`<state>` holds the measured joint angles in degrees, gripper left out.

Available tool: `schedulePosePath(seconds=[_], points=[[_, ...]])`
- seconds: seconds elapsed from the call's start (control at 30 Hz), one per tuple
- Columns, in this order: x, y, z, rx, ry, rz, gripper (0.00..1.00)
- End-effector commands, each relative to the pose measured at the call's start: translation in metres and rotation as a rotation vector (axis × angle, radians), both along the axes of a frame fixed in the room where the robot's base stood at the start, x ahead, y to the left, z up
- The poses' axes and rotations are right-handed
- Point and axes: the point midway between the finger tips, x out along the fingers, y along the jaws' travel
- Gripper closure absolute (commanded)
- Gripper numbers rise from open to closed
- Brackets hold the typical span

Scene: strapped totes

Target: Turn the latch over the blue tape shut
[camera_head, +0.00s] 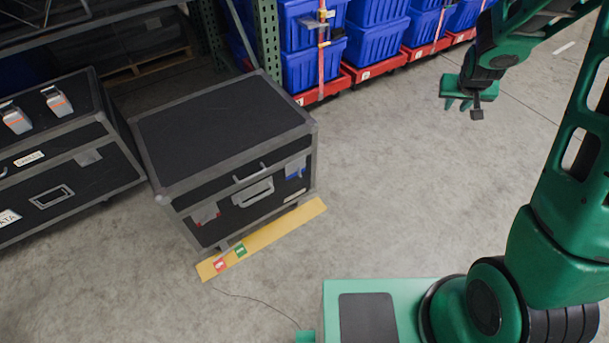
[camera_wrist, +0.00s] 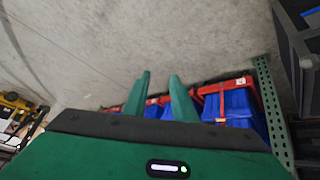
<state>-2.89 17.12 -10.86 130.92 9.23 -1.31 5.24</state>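A black case (camera_head: 222,118) with grey edges stands on the floor at the left centre of the head view. On its front right, a grey latch (camera_head: 294,164) sits at the lid seam with blue tape (camera_head: 296,175) showing under it. Whether the latch is turned open or shut is too small to tell. A second grey latch (camera_head: 205,211) with red tape is at the front left. My gripper (camera_head: 461,103) hangs at the upper right, well away from the case. In the wrist view, its two fingers (camera_wrist: 161,95) are apart with nothing between them.
A yellow strip (camera_head: 262,238) with red and green labels lies before the case. A second black case (camera_head: 62,160) stands close on the left. Blue totes (camera_head: 375,42) on red bases line the back. The floor (camera_head: 400,190) right of the case is clear.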

Motion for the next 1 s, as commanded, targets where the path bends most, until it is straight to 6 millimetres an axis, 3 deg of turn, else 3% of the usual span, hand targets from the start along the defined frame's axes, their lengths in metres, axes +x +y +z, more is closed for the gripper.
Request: schedulePosePath(seconds=[0.03, 0.2, 0.5, 0.77, 1.0], points=[[0.019, 0.01, -0.016, -0.012, -0.022, 0.029, 0.75], [0.079, 0.047, -0.059, -0.047, -0.136, 0.13, 0.75], [0.148, 0.133, -0.146, -0.061, -0.341, 0.319, 0.75], [0.162, 0.218, -0.227, -0.023, -0.519, 0.488, 0.75], [0.133, 0.291, -0.302, 0.051, -0.678, 0.637, 0.75]])
